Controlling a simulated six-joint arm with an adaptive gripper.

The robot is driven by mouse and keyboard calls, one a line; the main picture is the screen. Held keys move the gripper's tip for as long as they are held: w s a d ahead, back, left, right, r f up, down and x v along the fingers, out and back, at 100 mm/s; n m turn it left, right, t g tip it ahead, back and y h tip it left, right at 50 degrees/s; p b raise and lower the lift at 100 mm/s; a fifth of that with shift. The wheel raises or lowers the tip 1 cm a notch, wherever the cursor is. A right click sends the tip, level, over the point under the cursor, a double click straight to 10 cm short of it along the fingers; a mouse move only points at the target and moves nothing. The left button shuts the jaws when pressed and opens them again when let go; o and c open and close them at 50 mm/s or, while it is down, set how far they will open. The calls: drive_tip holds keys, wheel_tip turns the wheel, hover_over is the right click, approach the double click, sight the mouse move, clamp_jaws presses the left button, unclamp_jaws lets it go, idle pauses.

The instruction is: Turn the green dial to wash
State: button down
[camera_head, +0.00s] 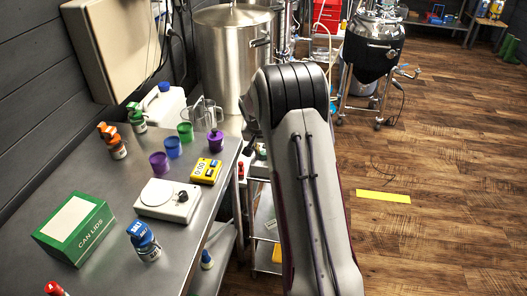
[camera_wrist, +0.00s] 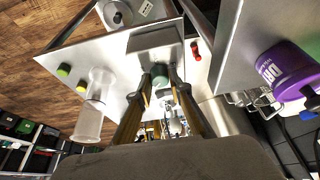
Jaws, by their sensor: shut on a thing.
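In the wrist view my gripper (camera_wrist: 161,82) has its two fingers closed on a small grey-green knob, the green dial (camera_wrist: 160,83). The dial sits by a grey block (camera_wrist: 154,58) on a pale metal panel (camera_wrist: 110,60). The fingers hide the sides of the dial, and I cannot read any marking or the dial's setting. In the head view my own arm hides the gripper and the dial.
In the wrist view a red object (camera_wrist: 195,50) is close right of the fingers. A green-topped piece (camera_wrist: 64,70) and a clear cylinder (camera_wrist: 91,112) are left, a purple tub (camera_wrist: 285,72) right. In the head view a steel bench (camera_head: 115,190) holds several items beside a large steel kettle (camera_head: 225,60).

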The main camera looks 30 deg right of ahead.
drive_tip(key=shift+w+a+m+g+h, duration=0.1)
drive_tip(key=shift+m+g+h, duration=0.2)
drive_tip(key=shift+m, duration=0.8)
drive_tip(key=shift+w+m+g+h, duration=0.15)
drive_tip(key=shift+m+g, duration=0.25)
drive_tip(key=shift+m, duration=0.7)
drive_tip(key=shift+m+g, duration=0.7)
drive_tip(key=shift+m, duration=1.2)
drive_tip(key=c, duration=1.8)
unclamp_jaws()
drive_tip(key=shift+c, duration=0.2)
drive_tip(key=shift+s+n+t, duration=0.15)
drive_tip(key=shift+n+t, duration=0.45)
drive_tip(key=shift+n, duration=1.1)
drive_tip(key=shift+n+t+y, duration=0.25)
drive_tip(key=shift+n+t, duration=0.25)
drive_tip(key=shift+n, duration=1.1)
